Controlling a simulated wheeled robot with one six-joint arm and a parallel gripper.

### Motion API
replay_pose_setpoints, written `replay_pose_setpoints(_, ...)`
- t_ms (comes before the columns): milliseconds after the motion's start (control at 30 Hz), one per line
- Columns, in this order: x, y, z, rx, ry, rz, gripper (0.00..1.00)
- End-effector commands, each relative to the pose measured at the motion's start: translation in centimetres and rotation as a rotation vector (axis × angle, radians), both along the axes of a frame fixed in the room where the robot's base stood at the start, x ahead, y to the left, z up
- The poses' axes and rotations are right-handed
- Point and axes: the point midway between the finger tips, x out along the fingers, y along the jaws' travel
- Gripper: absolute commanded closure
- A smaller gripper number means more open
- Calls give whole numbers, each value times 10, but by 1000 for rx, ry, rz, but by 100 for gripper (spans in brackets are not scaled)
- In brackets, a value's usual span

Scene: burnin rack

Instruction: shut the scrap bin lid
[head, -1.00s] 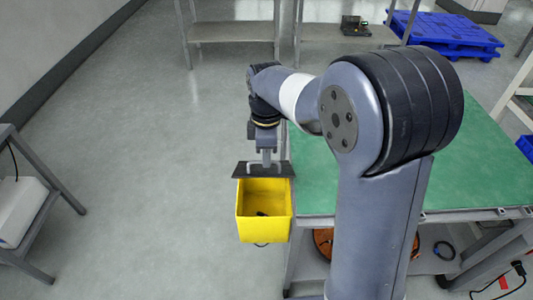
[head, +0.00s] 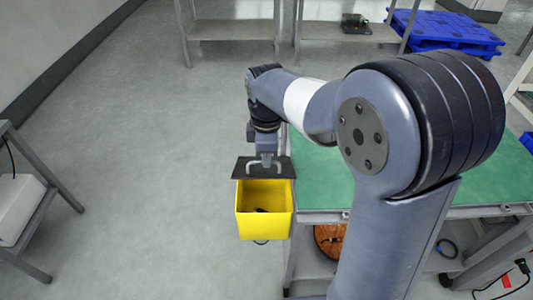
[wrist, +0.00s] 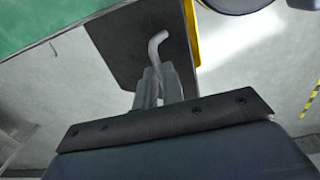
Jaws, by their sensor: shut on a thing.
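The yellow scrap bin (head: 264,222) hangs at the left end of the green-topped bench, its mouth open and a small dark item (head: 261,210) inside. Its dark lid (head: 243,168) stands raised at the far edge of the bin. A light, bent handle (head: 251,166) is on the lid. My gripper (head: 266,160) is at the lid, shut on the handle. In the wrist view the fingers close around the handle (wrist: 157,42), with the dark lid (wrist: 125,45) behind it and a strip of the yellow bin (wrist: 191,30) at the top.
The green bench top (head: 318,180) lies right of the bin. An orange reel (head: 329,240) sits on the shelf below. A grey rack (head: 40,200) stands at left and shelves (head: 235,30) at the back. The floor left of the bin is clear.

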Motion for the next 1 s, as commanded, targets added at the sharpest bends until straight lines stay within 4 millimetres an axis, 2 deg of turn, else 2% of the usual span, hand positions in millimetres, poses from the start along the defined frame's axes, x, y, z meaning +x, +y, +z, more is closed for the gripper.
replay_pose_setpoints(33, -6, 1, -11, 0, -27, 3, 100)
replay_pose_setpoints(400, -38, 2, -52, -7, -275, 5, 100)
replay_pose_setpoints(700, -55, 3, -79, -13, -449, 5, 100)
replay_pose_setpoints(1000, -62, 2, -94, -16, -446, 0, 100)
